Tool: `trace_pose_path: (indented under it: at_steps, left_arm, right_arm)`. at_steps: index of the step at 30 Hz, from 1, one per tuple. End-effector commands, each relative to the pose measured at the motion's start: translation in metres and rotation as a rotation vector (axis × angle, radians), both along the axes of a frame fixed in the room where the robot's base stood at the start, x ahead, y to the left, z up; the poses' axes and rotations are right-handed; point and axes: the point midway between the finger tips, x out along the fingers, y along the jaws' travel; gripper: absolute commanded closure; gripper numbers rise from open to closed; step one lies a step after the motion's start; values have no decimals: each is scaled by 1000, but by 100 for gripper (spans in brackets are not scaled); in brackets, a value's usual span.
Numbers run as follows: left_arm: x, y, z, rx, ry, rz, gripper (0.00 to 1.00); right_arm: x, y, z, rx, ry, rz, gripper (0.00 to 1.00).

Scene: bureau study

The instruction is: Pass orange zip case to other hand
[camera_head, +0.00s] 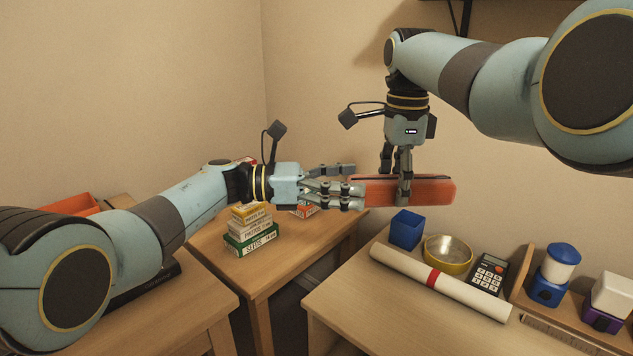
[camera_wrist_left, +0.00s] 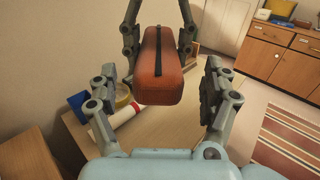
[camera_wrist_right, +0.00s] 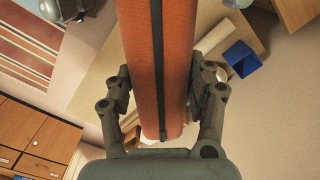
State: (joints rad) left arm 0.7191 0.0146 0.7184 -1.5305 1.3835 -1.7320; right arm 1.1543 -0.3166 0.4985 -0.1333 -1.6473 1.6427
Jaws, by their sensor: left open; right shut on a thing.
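The case (camera_wrist_right: 178,60) fills the space between the fingers in the right wrist view. My left gripper (camera_head: 350,186) is open and comes in from the left, its fingers at the case's left end. In the left wrist view, the near end of the case (camera_wrist_left: 160,85) is between the spread fingers; contact cannot be told.
Stacked small boxes (camera_head: 250,232) stand on the middle table. A wall is behind.

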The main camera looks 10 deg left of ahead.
Motion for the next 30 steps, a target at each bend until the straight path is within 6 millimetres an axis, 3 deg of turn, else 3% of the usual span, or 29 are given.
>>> trace_pose_path:
  at_steps: [6, 17, 30]
  left_arm:
    - [5, -24, 0, -1, 1, 0, 17]
    - [6, -28, 0, 0, 0, 0, 17]
    - [5, -28, 0, -1, 1, -1, 75]
  right_arm:
    - [0, 0, 0, 0, -1, 0, 81]
    - [0, 0, 0, 0, -1, 0, 81]
    - [1, 0, 0, 0, -2, -1, 81]
